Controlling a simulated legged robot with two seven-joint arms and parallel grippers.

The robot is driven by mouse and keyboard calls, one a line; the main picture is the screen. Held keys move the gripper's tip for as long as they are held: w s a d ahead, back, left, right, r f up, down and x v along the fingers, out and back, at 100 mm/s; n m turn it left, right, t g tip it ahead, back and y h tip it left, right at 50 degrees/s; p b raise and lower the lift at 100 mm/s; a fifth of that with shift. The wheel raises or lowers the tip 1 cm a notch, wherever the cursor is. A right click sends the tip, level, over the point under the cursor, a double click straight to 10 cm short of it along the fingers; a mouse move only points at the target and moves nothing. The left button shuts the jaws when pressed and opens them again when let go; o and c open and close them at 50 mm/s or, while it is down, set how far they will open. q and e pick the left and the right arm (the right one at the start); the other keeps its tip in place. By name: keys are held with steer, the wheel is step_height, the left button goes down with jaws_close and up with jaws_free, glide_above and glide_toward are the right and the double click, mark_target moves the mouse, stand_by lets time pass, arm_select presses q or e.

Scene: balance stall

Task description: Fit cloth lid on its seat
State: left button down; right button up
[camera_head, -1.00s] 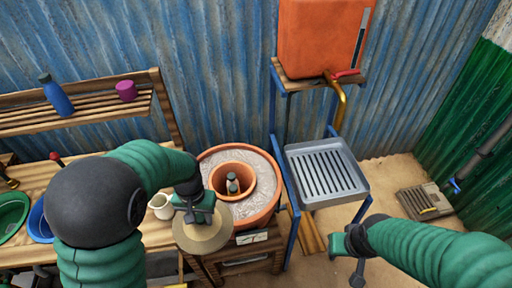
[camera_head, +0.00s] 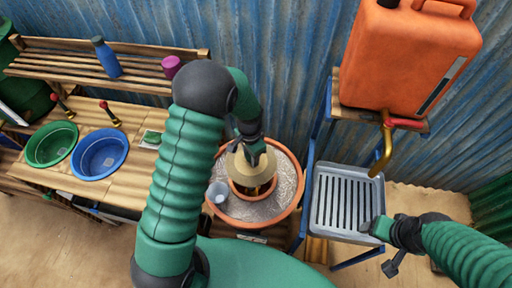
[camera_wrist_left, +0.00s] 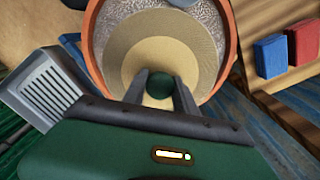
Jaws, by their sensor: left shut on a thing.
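The cloth lid (camera_head: 238,176) is a tan disc with a dark green knob (camera_wrist_left: 160,82). My left gripper (camera_head: 250,150) is shut on the knob and holds the lid over the inner clay pot (camera_head: 268,190). The lid looks raised and tilted in the head view. It covers the back left of the pot's mouth, with part of the opening showing at the front. In the left wrist view the lid (camera_wrist_left: 150,38) hides the inner pot. My right gripper (camera_head: 376,228) is by the front right corner of the metal tray; its jaw gap is unclear.
The inner pot stands within a wide clay pot (camera_head: 297,203) filled with wet grey sand. A grey cup (camera_head: 218,192) sits at its left side. The slotted metal tray (camera_head: 325,232) is to the right, below an orange canister (camera_head: 410,55). Green (camera_head: 50,146) and blue (camera_head: 98,155) basins are left.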

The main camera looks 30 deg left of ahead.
arm_select(q)
steer(key=f, duration=0.1)
steer(key=f+b, duration=0.1)
steer(key=a+f+b, duration=0.1)
steer(key=shift+w+a, duration=0.1)
steer(key=shift+w, duration=0.2)
steer(key=d+f+b, duration=0.2)
steer(key=shift+s+d+f+b, duration=0.1)
steer(key=shift+s+d+b, duration=0.2)
steer(key=shift+b, duration=0.1)
steer(key=f+b, duration=0.1)
steer(key=f, duration=0.1)
steer(key=a+f+b, duration=0.1)
steer(key=f+b, duration=0.1)
steer(key=f, duration=0.1)
steer(key=shift+w+a+f, duration=0.1)
steer(key=shift+a+f, duration=0.05)
steer(key=shift+f, duration=0.2)
arm_select(e)
steer(key=s+x, duration=0.1)
steer(key=x, duration=0.7)
steer(key=shift+s+f, duration=0.2)
steer(key=shift+s, duration=0.2)
arm_select(q)
steer(key=shift+a, duration=0.1)
arm_select(e)
steer(key=shift+a, duration=0.15)
